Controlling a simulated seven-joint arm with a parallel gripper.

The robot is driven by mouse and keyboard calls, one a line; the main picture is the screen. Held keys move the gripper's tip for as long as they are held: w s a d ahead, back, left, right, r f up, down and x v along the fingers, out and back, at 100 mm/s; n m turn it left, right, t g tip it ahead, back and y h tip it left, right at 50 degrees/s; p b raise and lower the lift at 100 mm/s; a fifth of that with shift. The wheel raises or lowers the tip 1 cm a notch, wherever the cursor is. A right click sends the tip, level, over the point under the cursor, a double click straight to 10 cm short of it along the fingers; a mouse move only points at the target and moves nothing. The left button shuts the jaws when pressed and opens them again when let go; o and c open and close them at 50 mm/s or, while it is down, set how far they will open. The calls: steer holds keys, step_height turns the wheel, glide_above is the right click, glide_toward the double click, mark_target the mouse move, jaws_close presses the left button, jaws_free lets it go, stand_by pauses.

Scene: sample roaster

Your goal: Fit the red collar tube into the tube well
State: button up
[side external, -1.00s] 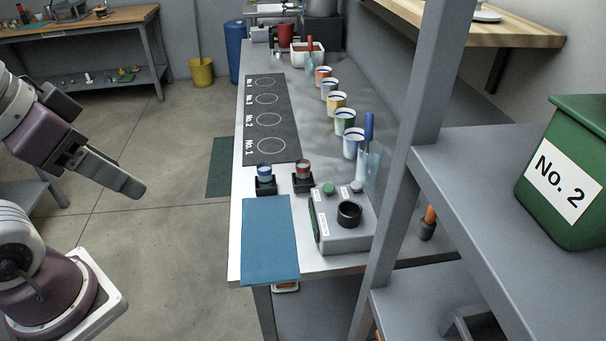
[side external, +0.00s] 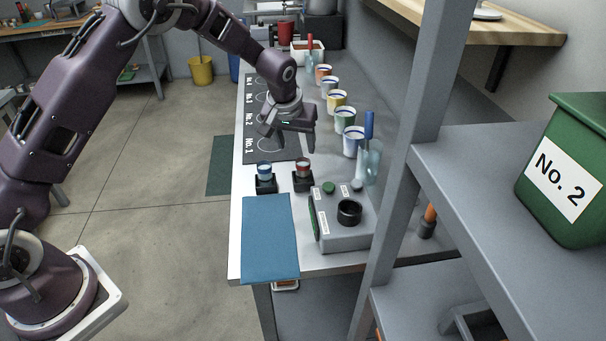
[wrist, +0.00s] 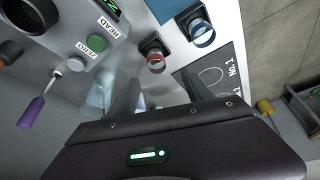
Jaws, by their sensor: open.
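The red collar tube (side external: 303,165) stands upright in a small black holder on the bench; it also shows in the wrist view (wrist: 155,56). It is a short clear tube with a red band. The tube well (side external: 349,211) is a black round socket on top of the grey meter box, and its dark ring shows at the upper left of the wrist view (wrist: 28,14). My gripper (side external: 288,137) is open and empty, above the bench and beyond the red collar tube in the side view. Its fingertips are hard to make out in the wrist view.
A blue collar tube (side external: 264,169) in its own holder stands left of the red one. The grey meter box (side external: 340,235) has green and grey buttons. A clear cup (side external: 369,165) with a blue-handled tool and several paint-coloured cups line the right. A blue mat (side external: 270,240) lies clear in front.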

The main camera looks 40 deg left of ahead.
mark_target(303, 162)
steer(key=x, duration=0.9)
steer(key=shift+w+d+f, duration=0.25)
steer(key=shift+d, duration=0.1)
jaws_close()
